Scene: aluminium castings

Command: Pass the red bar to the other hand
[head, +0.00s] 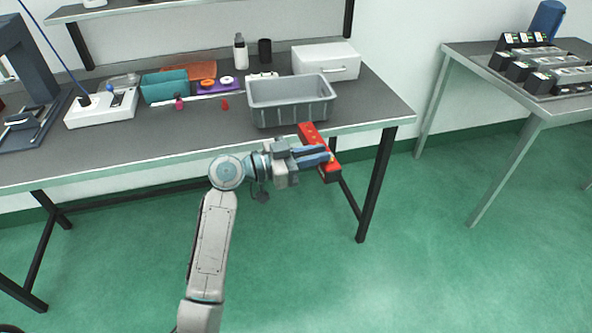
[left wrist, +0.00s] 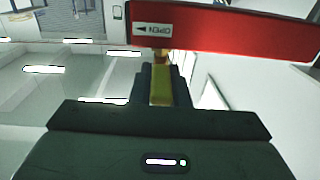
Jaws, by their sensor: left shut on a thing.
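The red bar (head: 311,135) is held in front of the table's front edge in the head view. My left gripper (head: 329,157) is shut on it near its middle, with its blue-grey fingers reaching in from the left. In the left wrist view the red bar (left wrist: 235,33) crosses the top of the picture and bears a label with "OPEN" and an arrow. My left gripper (left wrist: 160,75) shows below it, and the exact contact is partly hidden by the bar. My right gripper is in neither view.
A grey bin (head: 290,101) stands at the front of the table (head: 150,136), just behind the bar. A white box (head: 327,62), a teal tray (head: 165,87) and small items stand around it. A second table (head: 520,103) with dark units is at the right. Open floor lies between.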

